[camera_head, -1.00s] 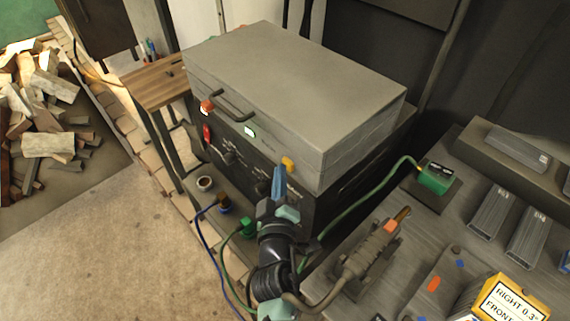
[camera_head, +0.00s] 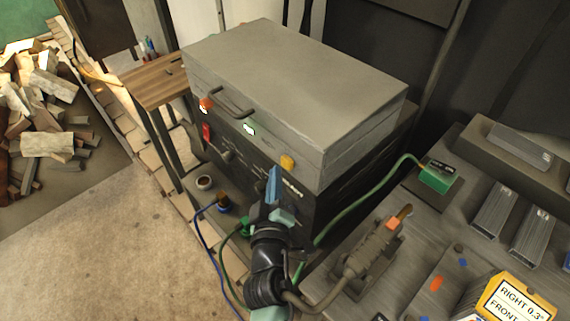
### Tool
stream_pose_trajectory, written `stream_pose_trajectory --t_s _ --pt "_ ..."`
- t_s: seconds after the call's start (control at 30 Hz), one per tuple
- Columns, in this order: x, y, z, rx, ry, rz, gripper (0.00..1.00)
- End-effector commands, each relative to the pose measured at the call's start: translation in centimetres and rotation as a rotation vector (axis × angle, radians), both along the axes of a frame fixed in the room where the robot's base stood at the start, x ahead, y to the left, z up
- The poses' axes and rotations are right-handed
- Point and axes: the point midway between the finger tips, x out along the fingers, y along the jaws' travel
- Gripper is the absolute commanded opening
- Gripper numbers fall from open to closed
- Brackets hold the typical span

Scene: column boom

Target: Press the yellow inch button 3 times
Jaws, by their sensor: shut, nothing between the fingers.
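The yellow button (camera_head: 287,162) sits on the right end of the front face of a large grey machine (camera_head: 300,70). It is fully visible and stands out from the panel. My gripper (camera_head: 274,172) is shut and empty, its blue fingers pointing up toward the panel. In the picture the fingertips are just below and left of the yellow button, with a small gap between them. How far they are from the panel in depth I cannot tell.
An orange-red button (camera_head: 205,103), a handle (camera_head: 232,104) and a lit white-green indicator (camera_head: 249,128) share the machine's front. A welding torch (camera_head: 372,245) lies on the bench at right. A green cable (camera_head: 345,210) runs past my arm's right side.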

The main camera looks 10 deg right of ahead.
Motion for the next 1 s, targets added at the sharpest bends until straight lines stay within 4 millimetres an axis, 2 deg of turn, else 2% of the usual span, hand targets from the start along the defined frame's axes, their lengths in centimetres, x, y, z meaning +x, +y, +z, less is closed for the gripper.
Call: stream_pose_trajectory --t_s 0.27,0.73,1.0 --pt "-0.2 0.3 -0.1 0.0 0.0 0.003 0.0" --pt "-2.7 3.9 -0.3 0.0 0.0 0.004 0.0" --pt "-2.9 4.1 0.0 0.0 0.0 0.001 0.0"
